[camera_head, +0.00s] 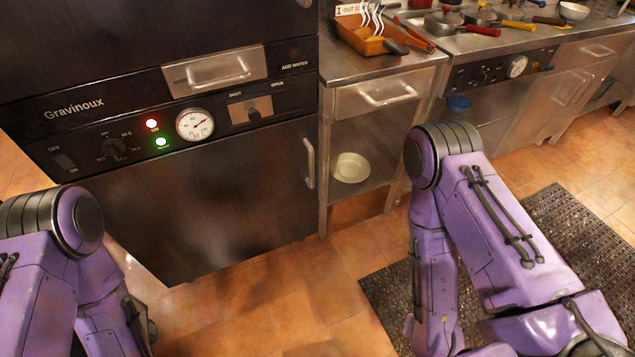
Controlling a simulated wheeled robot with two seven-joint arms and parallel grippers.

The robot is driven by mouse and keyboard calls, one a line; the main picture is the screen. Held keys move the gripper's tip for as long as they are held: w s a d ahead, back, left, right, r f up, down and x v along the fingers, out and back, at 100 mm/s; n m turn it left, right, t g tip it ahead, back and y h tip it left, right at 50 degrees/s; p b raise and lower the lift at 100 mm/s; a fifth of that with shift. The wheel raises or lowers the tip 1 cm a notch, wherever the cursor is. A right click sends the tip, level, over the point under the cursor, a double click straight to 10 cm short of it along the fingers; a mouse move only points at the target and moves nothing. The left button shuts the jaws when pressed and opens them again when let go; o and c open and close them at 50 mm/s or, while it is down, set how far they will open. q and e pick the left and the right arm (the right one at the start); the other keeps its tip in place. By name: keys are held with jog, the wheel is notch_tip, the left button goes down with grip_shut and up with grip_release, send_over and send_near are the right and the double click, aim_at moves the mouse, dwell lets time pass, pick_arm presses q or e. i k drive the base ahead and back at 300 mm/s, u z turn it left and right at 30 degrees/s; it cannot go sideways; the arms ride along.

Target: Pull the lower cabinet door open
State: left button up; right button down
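The lower cabinet door (215,195) is a dark metal panel under the control strip marked "Gravinoux". It looks shut. Its vertical metal handle (309,162) is on the right edge of the door. My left arm shows at the lower left and my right arm at the lower right. Both are purple and bend down out of the picture. Neither gripper shows, and nothing of mine touches the handle.
A control panel (80,147) with knobs, lights and a gauge (195,124) sits above the door. A steel counter (350,67) with an orange pan (365,38) and a drawer stands to the right. A white bowl (352,167) sits on its lower shelf. Tiled floor in front is clear, with a dark mat (560,215) at right.

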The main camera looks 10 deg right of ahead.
aim_at(189, 213)
jog(key=z, duration=0.95)
jog(key=i, duration=0.4)
jog(key=u, duration=0.15)
